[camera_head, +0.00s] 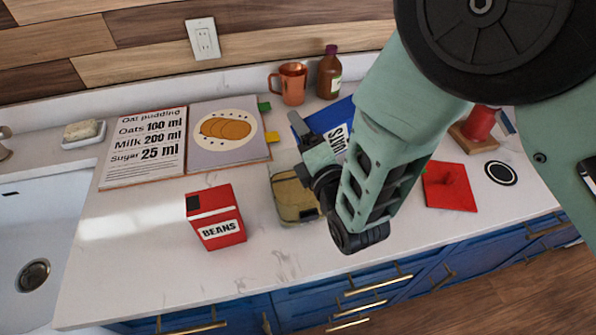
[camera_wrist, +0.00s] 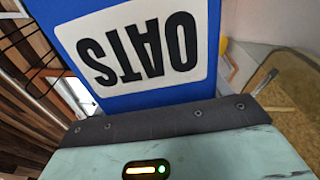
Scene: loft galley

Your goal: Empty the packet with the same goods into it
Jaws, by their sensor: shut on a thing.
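My gripper (camera_head: 318,160) is shut on a blue packet (camera_head: 343,115) with a white OATS label. The packet's mouth is hidden, and I see no falling grains. A red BEANS packet (camera_head: 217,218) stands upright left of the container.
An open recipe book (camera_head: 143,150) lies at the back left. A copper mug (camera_head: 292,84) and brown bottle (camera_head: 329,75) stand behind. A red mat (camera_head: 447,188) and round coaster (camera_head: 501,172) lie right. The sink (camera_head: 30,245) is left; the front counter is clear.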

